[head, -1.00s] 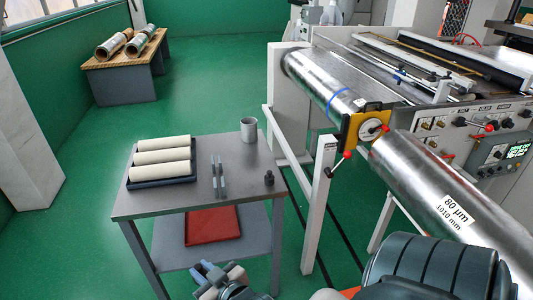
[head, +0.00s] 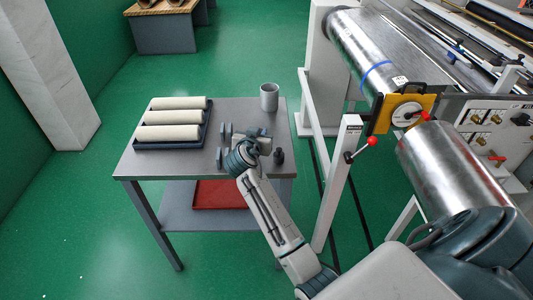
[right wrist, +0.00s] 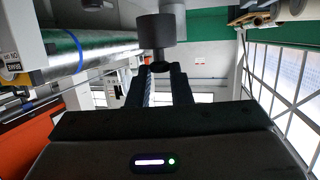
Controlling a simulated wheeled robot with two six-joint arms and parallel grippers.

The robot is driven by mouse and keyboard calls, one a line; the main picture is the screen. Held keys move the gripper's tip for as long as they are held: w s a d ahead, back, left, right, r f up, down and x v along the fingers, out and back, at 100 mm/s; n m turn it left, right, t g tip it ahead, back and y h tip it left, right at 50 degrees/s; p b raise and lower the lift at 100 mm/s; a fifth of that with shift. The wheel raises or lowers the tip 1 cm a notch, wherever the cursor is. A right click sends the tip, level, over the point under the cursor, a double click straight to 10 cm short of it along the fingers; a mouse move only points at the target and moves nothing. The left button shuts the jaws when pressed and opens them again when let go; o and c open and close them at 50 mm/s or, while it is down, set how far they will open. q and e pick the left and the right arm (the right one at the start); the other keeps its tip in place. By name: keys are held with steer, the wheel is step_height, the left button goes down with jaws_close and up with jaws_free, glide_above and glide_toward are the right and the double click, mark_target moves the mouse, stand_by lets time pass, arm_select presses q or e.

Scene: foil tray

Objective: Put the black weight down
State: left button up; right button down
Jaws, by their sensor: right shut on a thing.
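The black weight (right wrist: 155,30) is a dark cylinder with a narrower neck in the right wrist view. My right gripper (right wrist: 158,68) is shut on it at the neck end, at the fingertips. That view is upside down, with the floor at the top, so the weight's body hangs below the fingers. In the head view my right gripper (head: 264,138) is over the right half of the grey table (head: 190,163); its fingertips are hard to make out. A small dark knobbed shape (head: 278,156) shows right beside it; I cannot tell if it is the held weight. My left gripper is not in view.
A dark blue tray (head: 170,146) with white rollers lies on the table's left. A grey cup (head: 269,97) stands at the back right. Slim tools (head: 221,157) are left of my gripper. A red tray (head: 218,194) lies on the lower shelf. The machine's roller (head: 365,60) is at right.

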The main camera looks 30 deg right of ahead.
steer(key=shift+w+d+r+m+g+h, duration=0.25)
steer(key=shift+w+d+r+m+g, duration=0.1)
steer(key=shift+d+r, duration=0.3)
steer(key=shift+w+d+r+m+g+h, duration=0.25)
steer(key=shift+w+d+r, duration=0.05)
steer(key=shift+d+r, duration=0.3)
steer(key=shift+w+d, duration=0.1)
steer(key=shift+d, duration=0.2)
step_height(320, 180, down, 5)
steer(key=shift+r+p, duration=0.15)
steer(key=shift+p, duration=0.75)
steer(key=shift+f+p, duration=0.6)
steer(key=shift+f, duration=1.8)
steer(key=c, duration=1.3)
jaws_free()
steer(key=shift+a, duration=0.1)
steer(key=shift+b+v, duration=1.9)
steer(key=shift+v, duration=4.1)
